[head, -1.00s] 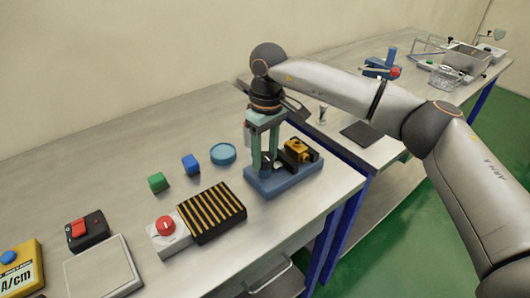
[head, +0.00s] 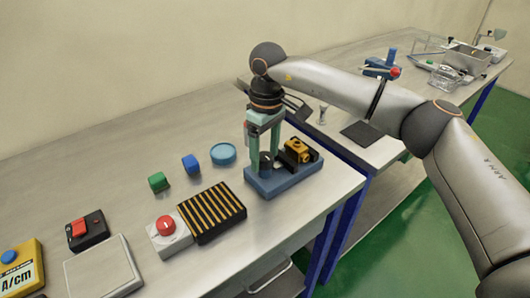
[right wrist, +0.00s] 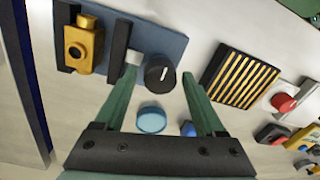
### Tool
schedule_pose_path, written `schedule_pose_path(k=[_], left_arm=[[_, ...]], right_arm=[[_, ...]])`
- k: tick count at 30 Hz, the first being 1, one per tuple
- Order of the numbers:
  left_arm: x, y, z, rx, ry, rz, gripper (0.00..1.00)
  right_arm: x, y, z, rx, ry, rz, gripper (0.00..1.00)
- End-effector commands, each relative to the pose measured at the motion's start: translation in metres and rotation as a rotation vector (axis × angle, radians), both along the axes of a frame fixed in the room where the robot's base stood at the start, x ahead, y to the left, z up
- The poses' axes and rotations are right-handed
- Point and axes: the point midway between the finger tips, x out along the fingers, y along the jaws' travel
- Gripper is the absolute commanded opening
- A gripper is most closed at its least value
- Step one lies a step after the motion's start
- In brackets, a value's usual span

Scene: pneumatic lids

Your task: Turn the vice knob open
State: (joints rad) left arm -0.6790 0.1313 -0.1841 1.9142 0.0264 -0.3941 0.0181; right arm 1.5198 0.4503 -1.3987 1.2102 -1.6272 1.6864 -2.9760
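The vice has a blue base (head: 285,181), with a yellow block (head: 298,150) between its dark jaws at the right. Its black round knob (right wrist: 160,73) bears a white pointer line and shows between the fingertips in the right wrist view. My right gripper (head: 265,156) points down over the left part of the vice, its green fingers spread on either side of the knob. I cannot tell the exact height of the tips. My left gripper is out of view.
A black-and-yellow striped block (head: 212,212) and a red button box (head: 168,234) stand left of the vice. A blue round dish (head: 223,154), a blue cube (head: 191,165) and a green cube (head: 158,182) lie behind them. The table's front edge is close.

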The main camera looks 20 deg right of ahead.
Motion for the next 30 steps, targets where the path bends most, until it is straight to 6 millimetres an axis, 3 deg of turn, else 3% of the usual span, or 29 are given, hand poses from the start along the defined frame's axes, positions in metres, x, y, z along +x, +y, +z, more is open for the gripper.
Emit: schedule_pose_path(k=[9,13,17,23,27,30], left_arm=[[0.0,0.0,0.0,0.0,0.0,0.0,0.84],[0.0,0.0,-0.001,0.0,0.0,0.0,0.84],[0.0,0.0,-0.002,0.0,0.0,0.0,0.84],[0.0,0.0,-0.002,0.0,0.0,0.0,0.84],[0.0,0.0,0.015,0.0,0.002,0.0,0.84],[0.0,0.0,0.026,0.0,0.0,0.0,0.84]], right_arm=[[0.0,0.0,0.0,-0.001,0.001,-0.001,0.81],[0.001,0.0,0.009,0.001,-0.001,-0.002,0.81],[0.001,-0.001,0.032,0.0,-0.004,-0.002,0.81],[0.002,-0.002,0.082,0.001,-0.004,-0.001,0.81],[0.002,-0.004,0.113,0.0,0.002,-0.001,0.81],[0.002,-0.004,0.119,-0.001,0.002,-0.001,0.81]])
